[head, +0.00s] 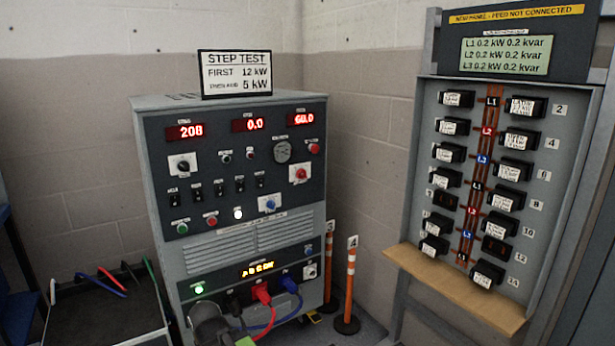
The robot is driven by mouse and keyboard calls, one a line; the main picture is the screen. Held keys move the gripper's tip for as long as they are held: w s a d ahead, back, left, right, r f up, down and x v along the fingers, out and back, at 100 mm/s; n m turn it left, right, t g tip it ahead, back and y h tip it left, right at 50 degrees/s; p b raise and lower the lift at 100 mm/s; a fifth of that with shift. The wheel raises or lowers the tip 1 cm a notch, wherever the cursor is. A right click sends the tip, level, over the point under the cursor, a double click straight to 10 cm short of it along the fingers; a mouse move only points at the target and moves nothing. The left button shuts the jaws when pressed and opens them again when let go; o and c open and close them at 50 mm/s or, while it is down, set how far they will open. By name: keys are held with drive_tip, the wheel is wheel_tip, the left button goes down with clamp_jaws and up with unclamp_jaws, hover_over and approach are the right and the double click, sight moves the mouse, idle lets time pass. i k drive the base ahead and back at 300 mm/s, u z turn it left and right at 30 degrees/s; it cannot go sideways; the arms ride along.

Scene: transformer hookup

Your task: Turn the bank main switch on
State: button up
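The grey load bank cabinet (260,244) stands against the wall, its dark control panel facing me. Red displays across its top read 208, 0.0 and about 60.0. The panel carries a black rotary switch (183,164), a red rotary switch (299,174), a blue rotary switch (270,204) and a row of small black toggles (219,187). Their labels are too small to read, so I cannot tell which is the main switch. A grey, dark rounded shape (208,322) at the bottom edge appears to be my gripper; its fingers are not clear. It is below the controls, before the lower panel.
Black, red (262,293) and blue (290,285) plugs sit in the cabinet's lower panel. Two orange posts (349,285) stand at its right. A breaker panel (415,170) with a wooden ledge (458,290) is at right. A dark tray (90,312) holds cables at left.

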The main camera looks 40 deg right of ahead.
sight(301, 173)
drive_tip(key=i, duration=0.95)
drive_tip(key=u, duration=0.05)
